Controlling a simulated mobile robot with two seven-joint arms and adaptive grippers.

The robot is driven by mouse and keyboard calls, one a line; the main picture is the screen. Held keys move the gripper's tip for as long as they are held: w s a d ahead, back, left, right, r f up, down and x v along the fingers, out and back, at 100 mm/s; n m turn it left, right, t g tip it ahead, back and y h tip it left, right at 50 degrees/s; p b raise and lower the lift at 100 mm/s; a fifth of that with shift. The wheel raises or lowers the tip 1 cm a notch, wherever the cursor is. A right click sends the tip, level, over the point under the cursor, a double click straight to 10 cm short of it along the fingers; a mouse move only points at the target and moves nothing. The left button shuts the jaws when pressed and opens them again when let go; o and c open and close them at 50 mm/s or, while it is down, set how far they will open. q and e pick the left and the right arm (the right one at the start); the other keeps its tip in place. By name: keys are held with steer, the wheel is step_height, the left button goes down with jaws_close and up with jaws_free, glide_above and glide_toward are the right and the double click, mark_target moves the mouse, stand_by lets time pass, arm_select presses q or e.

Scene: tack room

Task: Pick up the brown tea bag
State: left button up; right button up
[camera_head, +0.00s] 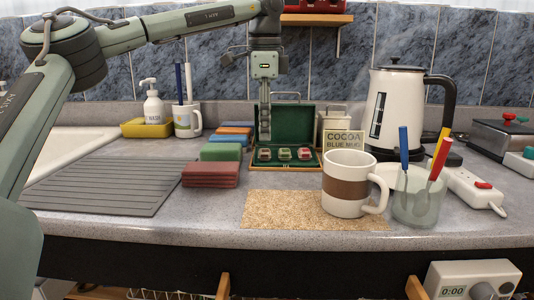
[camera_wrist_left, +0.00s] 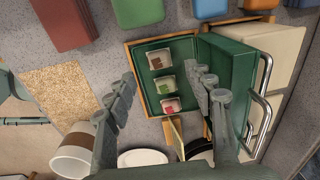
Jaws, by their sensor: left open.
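The brown tea bag (camera_wrist_left: 160,60) sits in an open green-lined wooden box, at the top of a row of three small packets in the wrist view. In the head view it is the leftmost packet (camera_head: 264,154). A green packet (camera_wrist_left: 166,83) and a red packet (camera_wrist_left: 171,106) sit beside it. The box's lid (camera_head: 297,120) is raised at the back. My left gripper (camera_head: 265,137) hangs pointing down over the box's left side; its fingers (camera_wrist_left: 166,77) are apart with nothing between them. My right gripper is not in view.
A white mug with a brown band (camera_head: 346,190) stands on a cork mat (camera_head: 275,210), right of the box. The kettle (camera_head: 398,112) and a cup of utensils (camera_head: 415,203) stand farther right. Red (camera_head: 211,174) and green (camera_head: 221,151) blocks lie left of the box.

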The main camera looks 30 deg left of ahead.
mark_target(265, 150)
arm_select(q)
step_height(265, 150, down, 4)
steer(key=shift+a+p, duration=0.15)
steer(key=shift+p, duration=0.2)
steer(key=shift+w+f, duration=0.1)
steer(key=shift+f, duration=0.45)
steer(key=c, duration=0.8)
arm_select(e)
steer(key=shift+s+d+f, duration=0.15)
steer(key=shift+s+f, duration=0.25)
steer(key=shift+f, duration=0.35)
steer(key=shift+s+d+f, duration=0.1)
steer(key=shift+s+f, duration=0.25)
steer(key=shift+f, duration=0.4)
